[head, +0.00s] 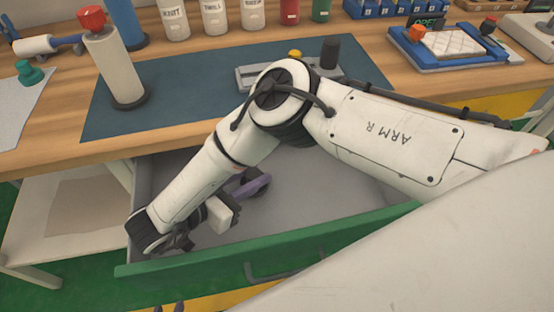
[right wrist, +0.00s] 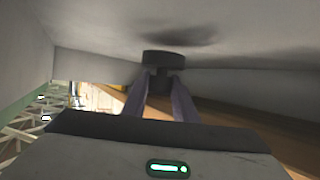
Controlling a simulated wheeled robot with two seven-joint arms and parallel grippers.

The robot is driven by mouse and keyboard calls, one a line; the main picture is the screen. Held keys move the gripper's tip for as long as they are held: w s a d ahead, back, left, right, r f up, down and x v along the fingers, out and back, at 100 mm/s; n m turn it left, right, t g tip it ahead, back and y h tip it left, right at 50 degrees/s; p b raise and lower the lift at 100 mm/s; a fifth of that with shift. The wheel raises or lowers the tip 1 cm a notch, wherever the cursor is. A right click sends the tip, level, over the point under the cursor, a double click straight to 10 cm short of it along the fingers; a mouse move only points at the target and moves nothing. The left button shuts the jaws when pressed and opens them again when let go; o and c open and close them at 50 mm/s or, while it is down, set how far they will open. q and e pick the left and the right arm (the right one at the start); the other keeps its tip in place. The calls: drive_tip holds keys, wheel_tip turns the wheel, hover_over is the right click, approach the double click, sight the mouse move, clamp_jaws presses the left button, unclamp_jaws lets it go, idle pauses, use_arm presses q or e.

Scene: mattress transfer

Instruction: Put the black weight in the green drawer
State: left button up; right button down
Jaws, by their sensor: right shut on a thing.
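The green drawer (head: 190,264) is pulled open below the worktop, with a grey interior. My right gripper (head: 257,184) reaches down inside it, with its purple fingers partly hidden. In the right wrist view, the right gripper (right wrist: 163,82) is shut on a dark weight with a wide disc end (right wrist: 163,58). A grey drawer surface with a shadow lies close beyond the disc. I cannot tell whether they touch. In the head view the held weight is hard to make out.
A dark blue mat (head: 165,118) lies on the wooden worktop. A grey tray (head: 248,82) and a black cylinder (head: 330,52) stand at its back. A red-topped white cylinder (head: 115,68) stands left. My right arm spans the drawer; its right part looks bare.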

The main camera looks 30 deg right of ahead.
drive_tip(key=d, duration=0.1)
drive_tip(key=w+d, duration=0.1)
drive_tip(key=d, duration=0.2)
drive_tip(key=shift+w+d+f+p, duration=0.25)
drive_tip(key=shift+w+f+p, duration=0.05)
drive_tip(key=shift+w+p, duration=0.1)
drive_tip(key=d, duration=0.1)
drive_tip(key=w+d, duration=0.1)
drive_tip(key=d, duration=0.1)
drive_tip(key=shift+w+d+f, duration=0.1)
drive_tip(key=shift+d, duration=0.15)
drive_tip(key=shift+a+f, duration=0.25)
drive_tip(key=shift+f, duration=0.25)
drive_tip(key=shift+f, duration=0.1)
drive_tip(key=c, duration=1.4)
unclamp_jaws()
drive_tip(key=shift+a, duration=0.1)
drive_tip(key=v, duration=0.7)
drive_tip(key=shift+a, duration=0.1)
